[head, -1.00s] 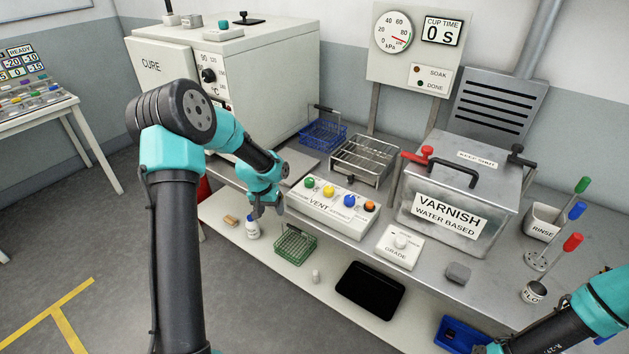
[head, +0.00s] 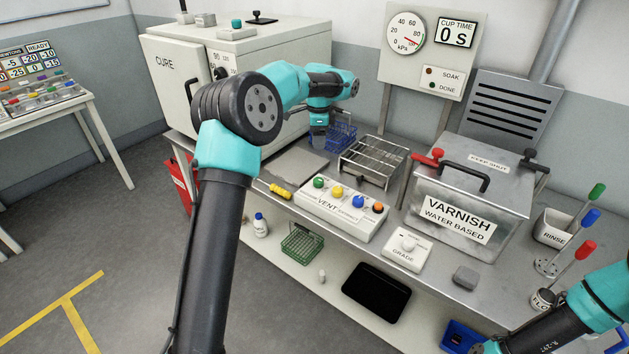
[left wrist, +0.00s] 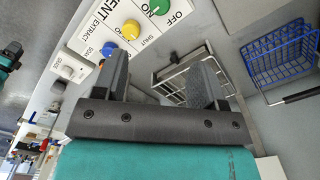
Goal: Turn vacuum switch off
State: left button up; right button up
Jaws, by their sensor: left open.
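The vent panel (head: 341,213) is a white box with a row of coloured knobs: green (head: 319,183), yellow (head: 337,191), blue (head: 359,202) and orange (head: 378,208). In the left wrist view, OFF and ON are printed by the green knob (left wrist: 159,6); the yellow knob (left wrist: 131,29) is beside it. No vacuum label is readable. The gauge (head: 403,33) has a red needle near 80 kPa. My left gripper (left wrist: 162,62) is open and empty, fingers apart; in the head view it points down behind the panel, left of the wire rack. My right gripper is out of frame.
A wire rack (head: 372,161) and a blue basket (head: 341,135) stand behind the panel. The varnish tank (head: 457,215) with a red clamp stands to the right. A yellow-and-black object (head: 281,191) lies left of the panel. The cure oven (head: 165,66) is behind my left arm.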

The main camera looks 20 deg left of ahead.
aim_at(318, 179)
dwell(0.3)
pick_arm(q)
notch_tip(318, 179, down, 17)
jog(key=shift+f, duration=0.2)
dwell(0.6)
jog(key=c, duration=0.9)
